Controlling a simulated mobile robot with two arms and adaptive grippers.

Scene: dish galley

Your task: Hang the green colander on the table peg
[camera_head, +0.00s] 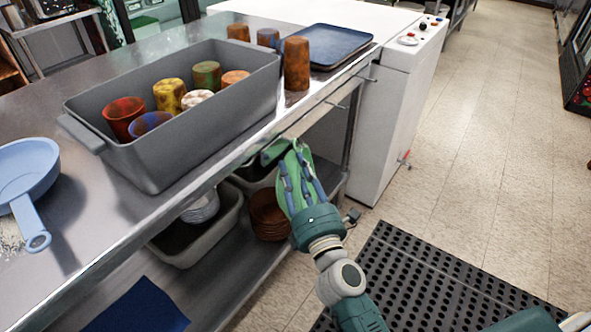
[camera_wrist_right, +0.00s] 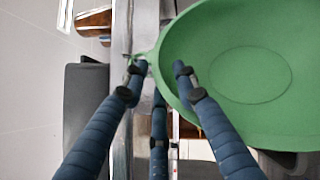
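The green colander (camera_wrist_right: 215,45) fills the right of the right wrist view, with its rim between the fingers of my right gripper (camera_wrist_right: 161,70). A small green loop on its rim shows at the left fingertip. In the head view my right gripper (camera_head: 291,165) is beside the table's front edge, with its fingers closed around the colander's edge. Most of the colander is hidden behind the fingers there. Thin metal pegs stick out from the table's front edge, one (camera_head: 337,104) just above and right of the gripper. My left gripper is out of view.
The metal table (camera_head: 84,190) carries a grey bin (camera_head: 215,118) of several cups, a blue tray (camera_head: 350,42) and a blue pan (camera_head: 28,170). Bins and brown bowls (camera_head: 268,215) fill the lower shelf. A white cabinet (camera_head: 388,110) stands right.

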